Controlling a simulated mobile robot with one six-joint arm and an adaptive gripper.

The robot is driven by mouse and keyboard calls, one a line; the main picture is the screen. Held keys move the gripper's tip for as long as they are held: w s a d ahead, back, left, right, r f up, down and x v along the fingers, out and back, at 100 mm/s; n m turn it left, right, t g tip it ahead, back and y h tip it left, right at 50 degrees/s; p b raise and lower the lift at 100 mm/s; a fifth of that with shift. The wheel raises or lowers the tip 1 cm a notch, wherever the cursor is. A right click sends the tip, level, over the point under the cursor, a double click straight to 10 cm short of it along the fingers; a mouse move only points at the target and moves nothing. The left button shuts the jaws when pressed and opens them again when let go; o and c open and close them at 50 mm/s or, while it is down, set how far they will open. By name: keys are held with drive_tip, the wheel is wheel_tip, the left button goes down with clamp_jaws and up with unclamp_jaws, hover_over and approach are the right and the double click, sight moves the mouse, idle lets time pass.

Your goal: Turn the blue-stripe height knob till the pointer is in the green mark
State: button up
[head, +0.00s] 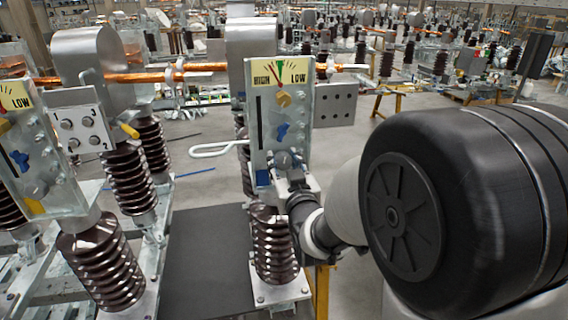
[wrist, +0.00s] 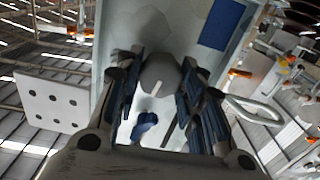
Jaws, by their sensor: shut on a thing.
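The blue-stripe panel (head: 255,130) stands upright at the centre of the head view, with a blue patch (head: 262,178) at its lower left; that patch also shows in the wrist view (wrist: 221,24). Its yellow gauge (head: 291,78) is at the top, with a green mark (head: 279,67) near the upper middle. A thin pointer seems to lean just left of the green, but it is too small to be sure. The grey height knob (head: 283,159) is low on the panel. My gripper (wrist: 160,88) is shut on this knob (wrist: 160,72), whose white line shows between the fingers.
A blue knob (head: 282,131) and a yellow knob (head: 284,99) sit above the held knob. A similar panel (head: 50,165) with a yellow stripe (head: 33,206) stands at left. A looped rod (head: 215,149) sticks out left. Brown insulators (head: 275,245) stand below.

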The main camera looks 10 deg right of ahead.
drive_tip(key=c, duration=0.4)
drive_tip(key=shift+c, duration=0.2)
drive_tip(key=shift+f+m+b, duration=0.1)
drive_tip(key=shift+m+b, duration=0.3)
drive_tip(key=shift+b, duration=0.35)
